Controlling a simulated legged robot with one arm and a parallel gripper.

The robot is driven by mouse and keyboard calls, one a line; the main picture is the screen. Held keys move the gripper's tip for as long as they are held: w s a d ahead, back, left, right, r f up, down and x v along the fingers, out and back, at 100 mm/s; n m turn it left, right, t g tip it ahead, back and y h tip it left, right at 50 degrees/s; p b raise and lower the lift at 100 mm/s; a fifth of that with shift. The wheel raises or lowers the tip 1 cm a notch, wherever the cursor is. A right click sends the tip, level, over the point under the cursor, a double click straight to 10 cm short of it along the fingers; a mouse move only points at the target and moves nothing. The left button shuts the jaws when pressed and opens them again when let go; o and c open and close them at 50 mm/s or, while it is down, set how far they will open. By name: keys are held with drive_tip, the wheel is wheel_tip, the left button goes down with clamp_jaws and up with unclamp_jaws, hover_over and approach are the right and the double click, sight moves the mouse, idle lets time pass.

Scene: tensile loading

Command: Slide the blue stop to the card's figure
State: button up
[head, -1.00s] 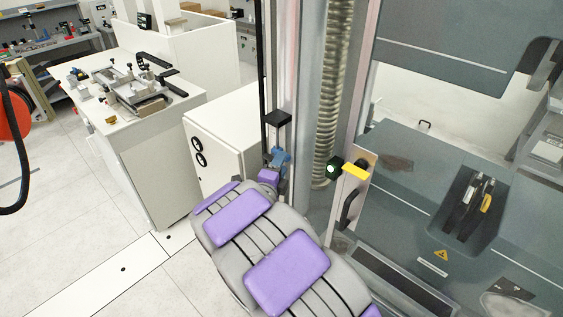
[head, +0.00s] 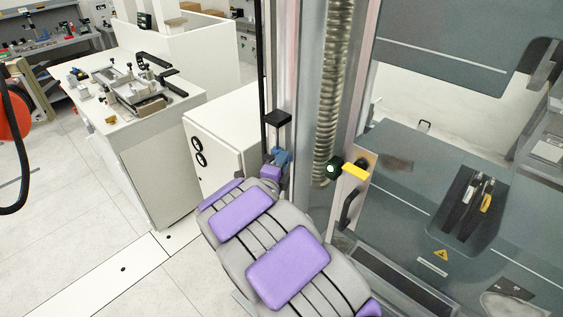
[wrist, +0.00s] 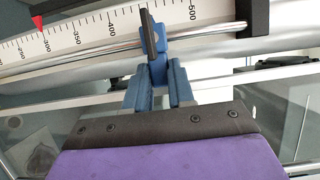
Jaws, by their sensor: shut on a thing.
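The blue stop (wrist: 160,42) sits on a shiny rod beside a white printed scale (wrist: 85,32) in the wrist view. Its dark edge plate crosses the scale between the 400 and 500 marks, near the middle of that span. My gripper (wrist: 159,78) has its blue fingers shut on the stop's lower part. In the head view, the blue stop (head: 283,157) is small, low on the upright column, with my gripper (head: 273,166) at it. A red pointer (wrist: 41,24) marks the scale further left, at lower numbers. I cannot make out the card or its figure.
A black bracket (wrist: 253,18) holds the rod's end past 500. In the head view, a black block (head: 278,118) juts out above the stop.

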clamp_jaws()
drive_tip(key=shift+f+b, duration=0.3)
drive_tip(key=shift+b, duration=0.8)
drive_tip(key=o, duration=0.8)
unclamp_jaws()
drive_tip(key=shift+s, duration=0.1)
drive_tip(key=v, duration=1.7)
drive_tip(key=shift+a, duration=0.25)
